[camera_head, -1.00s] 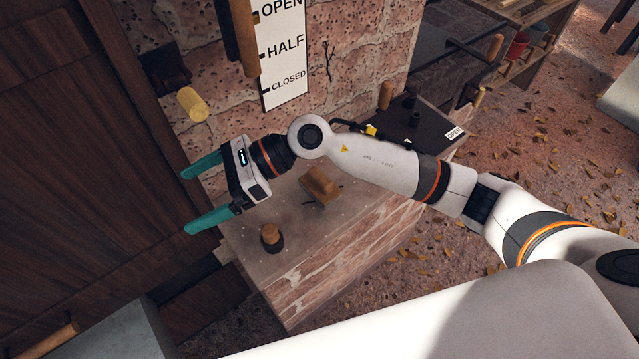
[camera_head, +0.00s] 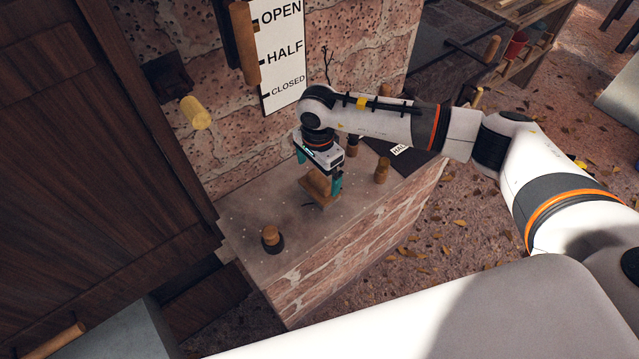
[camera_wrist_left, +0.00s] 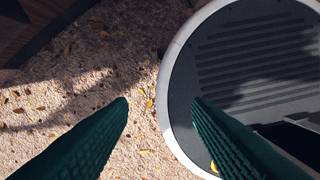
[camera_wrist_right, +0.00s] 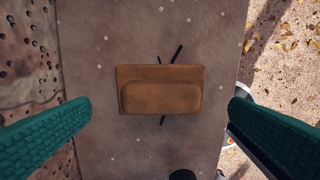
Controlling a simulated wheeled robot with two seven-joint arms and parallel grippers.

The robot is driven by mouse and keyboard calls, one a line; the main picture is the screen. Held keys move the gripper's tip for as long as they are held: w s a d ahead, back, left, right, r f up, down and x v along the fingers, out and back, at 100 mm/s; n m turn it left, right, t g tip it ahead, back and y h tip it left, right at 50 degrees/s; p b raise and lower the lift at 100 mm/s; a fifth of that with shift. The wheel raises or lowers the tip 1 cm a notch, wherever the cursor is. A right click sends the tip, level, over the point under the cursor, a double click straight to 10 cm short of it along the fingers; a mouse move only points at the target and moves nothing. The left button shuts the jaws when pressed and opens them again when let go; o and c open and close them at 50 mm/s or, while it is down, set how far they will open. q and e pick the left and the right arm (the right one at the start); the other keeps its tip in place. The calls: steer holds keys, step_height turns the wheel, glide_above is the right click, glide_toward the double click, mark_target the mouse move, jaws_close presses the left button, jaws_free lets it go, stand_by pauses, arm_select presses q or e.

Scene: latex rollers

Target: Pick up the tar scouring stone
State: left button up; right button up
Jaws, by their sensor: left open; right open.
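A brown block (camera_head: 316,190), which I take to be the tar scouring stone, lies on the stone bench top (camera_head: 290,230). It also shows in the right wrist view (camera_wrist_right: 160,92) as a rectangular piece with a raised rounded part, and thin dark strips stick out from under it. My right gripper (camera_head: 319,183) is open over the block, one finger on each side. In the right wrist view both fingers (camera_wrist_right: 160,104) stand clear of its ends. My left gripper (camera_wrist_left: 160,99) is open and empty over the floor, outside the head view.
A wooden knob on a dark base (camera_head: 271,237) stands at the bench's near left, and a wooden peg (camera_head: 382,170) to the right. A dark plate with a label (camera_head: 399,150) lies behind. A yellow cylinder (camera_head: 195,113) juts from the wall. A dark wooden cabinet (camera_head: 90,150) fills the left.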

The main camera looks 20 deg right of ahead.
mark_target(319, 178)
step_height(319, 178, down, 5)
steer(key=shift+d+r+p, duration=0.1)
steer(key=shift+d+p, duration=0.05)
steer(key=shift+p, duration=0.9)
steer(key=shift+f, duration=0.35)
steer(key=shift+r, duration=0.1)
steer(key=c, duration=0.8)
steer(key=shift+w, duration=0.1)
steer(key=shift+c, duration=0.2)
step_height(319, 178, up, 9)
steer(key=shift+r+b, duration=0.1)
steer(key=shift+b, duration=1.15)
steer(key=shift+r, duration=0.4)
